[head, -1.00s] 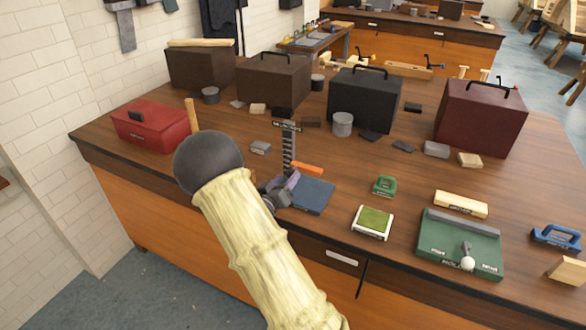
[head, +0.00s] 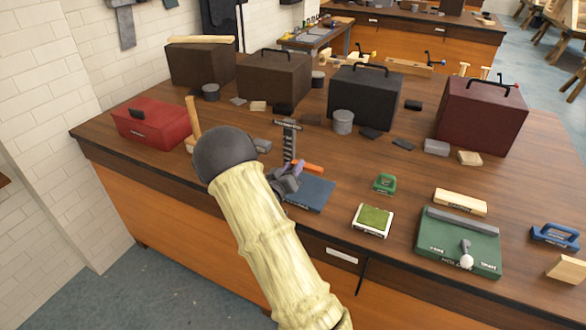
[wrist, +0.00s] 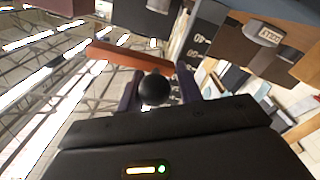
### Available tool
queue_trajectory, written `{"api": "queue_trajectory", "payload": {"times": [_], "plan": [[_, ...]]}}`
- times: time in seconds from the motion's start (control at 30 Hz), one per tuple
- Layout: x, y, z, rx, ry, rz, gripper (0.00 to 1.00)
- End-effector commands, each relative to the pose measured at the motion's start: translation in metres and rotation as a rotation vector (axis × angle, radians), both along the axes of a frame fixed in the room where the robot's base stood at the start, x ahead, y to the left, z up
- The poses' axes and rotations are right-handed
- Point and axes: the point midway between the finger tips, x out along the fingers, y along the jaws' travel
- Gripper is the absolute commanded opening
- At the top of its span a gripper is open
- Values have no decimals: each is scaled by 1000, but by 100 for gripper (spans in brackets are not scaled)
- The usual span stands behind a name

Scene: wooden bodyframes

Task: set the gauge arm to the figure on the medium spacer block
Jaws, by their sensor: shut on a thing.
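The gauge stands near the front edge of the bench, with a blue base (head: 313,196) and an upright notched dark post (head: 289,148). Its orange gauge arm (head: 308,168) sticks out to the right, low on the post. My gripper (head: 287,180) is at the gauge, beside the post. In the wrist view the purple fingers (wrist: 160,88) are shut around a black ball knob (wrist: 154,90), with the orange arm (wrist: 115,53) behind it. Dark plates with pale figures (wrist: 197,45) show there, too small to read. A grey labelled block (wrist: 268,34) also shows; I cannot tell which spacer block is the medium one.
A red box (head: 150,122) stands left and a black case (head: 363,98) behind. A green-topped pad (head: 373,220) and a green tray (head: 455,255) lie right. Small blocks are scattered around, including a grey one (head: 436,147). My arm covers part of the bench front.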

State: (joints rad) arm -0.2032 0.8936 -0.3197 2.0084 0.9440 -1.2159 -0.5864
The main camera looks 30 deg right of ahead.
Motion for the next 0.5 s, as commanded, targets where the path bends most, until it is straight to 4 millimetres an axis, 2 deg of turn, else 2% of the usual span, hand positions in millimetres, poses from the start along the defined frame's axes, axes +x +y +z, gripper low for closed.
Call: {"api": "queue_trajectory", "payload": {"times": [0.47,0.5], "plan": [[-4,-6,1,0,-1,-18,0],[-5,-6,1,-1,0,-19,39]]}}
